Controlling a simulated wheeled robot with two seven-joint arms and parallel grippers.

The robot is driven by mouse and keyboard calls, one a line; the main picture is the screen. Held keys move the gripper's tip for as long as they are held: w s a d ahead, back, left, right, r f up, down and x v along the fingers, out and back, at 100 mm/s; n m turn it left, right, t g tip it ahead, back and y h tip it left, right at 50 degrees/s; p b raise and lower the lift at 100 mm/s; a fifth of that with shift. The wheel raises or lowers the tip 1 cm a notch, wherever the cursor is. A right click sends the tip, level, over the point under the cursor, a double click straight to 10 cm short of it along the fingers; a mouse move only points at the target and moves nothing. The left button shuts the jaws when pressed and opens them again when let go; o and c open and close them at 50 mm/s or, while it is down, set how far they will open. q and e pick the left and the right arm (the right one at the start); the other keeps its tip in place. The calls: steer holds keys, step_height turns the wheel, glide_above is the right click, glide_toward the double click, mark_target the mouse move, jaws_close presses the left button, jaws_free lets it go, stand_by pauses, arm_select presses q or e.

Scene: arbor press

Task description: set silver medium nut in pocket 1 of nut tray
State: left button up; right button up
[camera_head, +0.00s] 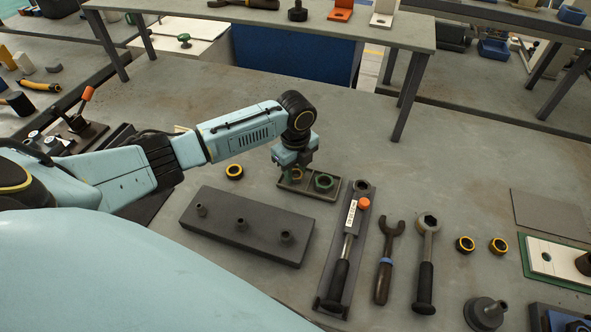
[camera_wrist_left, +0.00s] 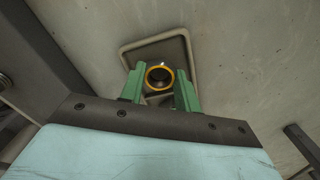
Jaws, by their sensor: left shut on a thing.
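The nut tray (camera_head: 308,192) is a low dark tray with a pale rim and two visible pockets. My left gripper (camera_head: 294,174) points down at the left pocket. In the left wrist view its green fingers (camera_wrist_left: 159,85) are shut on a nut (camera_wrist_left: 160,67) with a yellow ring and a dark bore. The tray (camera_wrist_left: 152,51) lies beyond it, with the nut inside the pocket's outline. I cannot tell whether the nut touches the pocket floor. No plainly silver nut shows. My right gripper is not in view.
A torque wrench in a holder (camera_head: 345,245), two wrenches (camera_head: 385,262) (camera_head: 427,262) and yellow-ringed nuts (camera_head: 234,171) (camera_head: 465,244) (camera_head: 498,245) lie around. A raised shelf (camera_head: 270,22) stands behind.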

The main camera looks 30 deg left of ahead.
arm_select(q)
steer(key=shift+f, duration=0.2)
steer(key=o, duration=0.8)
step_height(320, 180, up, 12)
steer(key=shift+r+p, duration=0.2)
steer(key=shift+p, duration=0.25)
